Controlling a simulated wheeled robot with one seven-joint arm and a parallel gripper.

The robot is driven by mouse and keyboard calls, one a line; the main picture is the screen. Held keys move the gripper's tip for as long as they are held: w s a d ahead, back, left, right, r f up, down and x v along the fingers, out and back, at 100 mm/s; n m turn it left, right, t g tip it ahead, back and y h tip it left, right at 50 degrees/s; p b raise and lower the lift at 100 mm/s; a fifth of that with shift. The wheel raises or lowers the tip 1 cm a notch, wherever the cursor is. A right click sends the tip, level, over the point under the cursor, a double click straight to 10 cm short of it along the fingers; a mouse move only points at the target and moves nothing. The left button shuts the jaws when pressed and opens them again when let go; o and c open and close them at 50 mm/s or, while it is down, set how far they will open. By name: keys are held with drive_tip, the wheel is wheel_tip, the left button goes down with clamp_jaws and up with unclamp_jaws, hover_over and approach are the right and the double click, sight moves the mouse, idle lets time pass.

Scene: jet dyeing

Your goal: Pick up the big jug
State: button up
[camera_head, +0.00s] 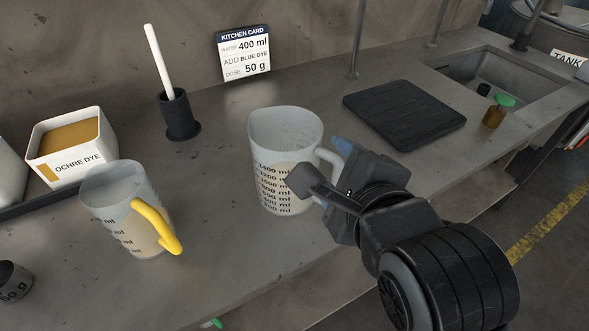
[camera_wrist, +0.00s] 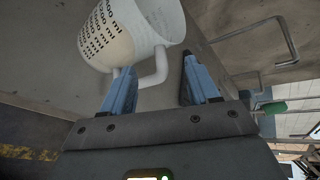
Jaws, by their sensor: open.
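The big jug (camera_head: 277,150) is a translucent white measuring jug with dark ml marks and a white handle, standing upright on the grey counter. My gripper (camera_head: 322,168) is open at its right side, at handle height, and partly covers the handle. In the wrist view the jug (camera_wrist: 130,30) shows at the top, and its handle (camera_wrist: 160,68) comes down into the gap between the two blue-padded fingers of my gripper (camera_wrist: 158,82). The left finger looks very close to the handle; I cannot tell whether it touches.
A smaller jug with a yellow handle (camera_head: 125,212) stands to the left. Behind are an ochre dye box (camera_head: 75,158), a dark holder with a white rod (camera_head: 178,115) and a kitchen card (camera_head: 243,55). A black mat (camera_head: 404,113), a green-capped bottle (camera_head: 495,113) and a sink (camera_head: 495,80) lie right.

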drive_tip(key=x, duration=0.5)
drive_tip(key=shift+s+a+f+p, duration=0.15)
drive_tip(key=shift+a+p, duration=0.1)
drive_tip(key=shift+p, duration=0.05)
